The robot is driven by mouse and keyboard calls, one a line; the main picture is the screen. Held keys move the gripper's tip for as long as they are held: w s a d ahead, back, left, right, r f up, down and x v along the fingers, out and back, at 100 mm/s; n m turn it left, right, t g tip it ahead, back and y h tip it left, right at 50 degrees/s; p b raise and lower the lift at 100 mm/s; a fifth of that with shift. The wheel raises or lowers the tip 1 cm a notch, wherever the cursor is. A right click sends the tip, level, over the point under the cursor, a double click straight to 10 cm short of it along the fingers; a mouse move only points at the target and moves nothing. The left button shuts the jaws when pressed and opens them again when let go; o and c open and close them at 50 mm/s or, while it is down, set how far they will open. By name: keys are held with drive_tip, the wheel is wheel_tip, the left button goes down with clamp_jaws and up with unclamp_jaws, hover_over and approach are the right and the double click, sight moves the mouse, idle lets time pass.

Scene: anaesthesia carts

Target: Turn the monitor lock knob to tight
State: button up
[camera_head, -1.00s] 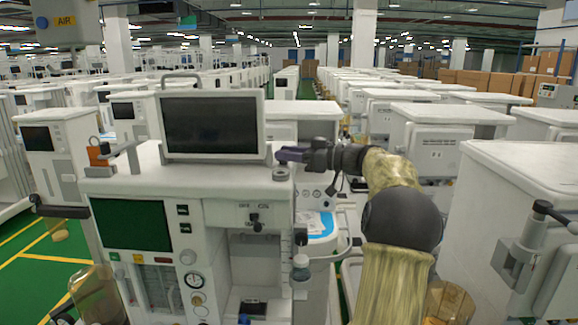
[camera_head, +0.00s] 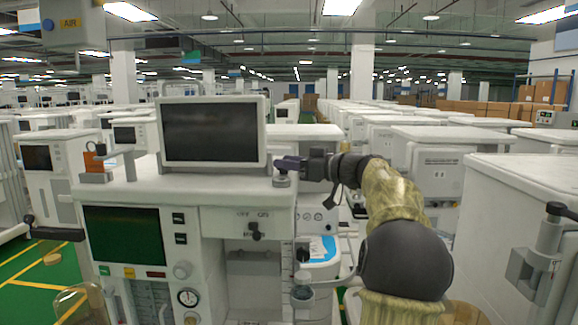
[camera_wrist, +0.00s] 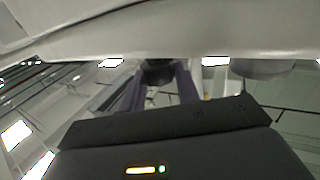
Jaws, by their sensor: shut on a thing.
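The monitor (camera_head: 210,132) stands upright on top of the white anaesthesia cart (camera_head: 180,192), its screen dark. My gripper (camera_head: 284,163) reaches in from the right, level, at the top right corner of the cart beside the monitor. In the wrist view, its two purple-grey fingers (camera_wrist: 158,90) are shut on a dark round knob (camera_wrist: 158,72) below a pale surface. In the head view my fingers hide the knob, and its turn angle cannot be told. A short grey round post (camera_head: 282,181) stands just under the fingertips.
A grey rounded part (camera_wrist: 262,68) hangs beside the knob in the wrist view. Left of the monitor is a small orange block (camera_head: 93,161). A green screen (camera_head: 122,233) is on the cart front. Another white cart (camera_head: 510,220) stands close on the right.

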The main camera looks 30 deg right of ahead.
drive_tip(key=o, duration=1)
drive_tip(key=shift+w, duration=0.1)
drive_tip(key=shift+d, duration=0.1)
drive_tip(key=shift+s, duration=0.2)
drive_tip(key=shift+w+r+n+g+y+p, duration=0.2)
drive_tip(key=shift+n+g+y+p, duration=0.4)
drive_tip(key=shift+p, duration=1.55)
drive_tip(key=n+y+p, duration=0.1)
drive_tip(key=y+p, duration=0.1)
drive_tip(key=p, duration=0.2)
drive_tip(key=shift+w+g, duration=0.1)
drive_tip(key=shift+g, duration=0.3)
drive_tip(key=p, duration=0.3)
drive_tip(key=shift+d+n+g+y, duration=0.1)
drive_tip(key=shift+n+g+y, duration=0.2)
drive_tip(key=shift+n, duration=0.1)
drive_tip(key=n+g+y+p, duration=0.1)
drive_tip(key=p, duration=0.5)
drive_tip(key=shift+n+g+y, duration=0.3)
drive_tip(key=shift+g+y, duration=0.1)
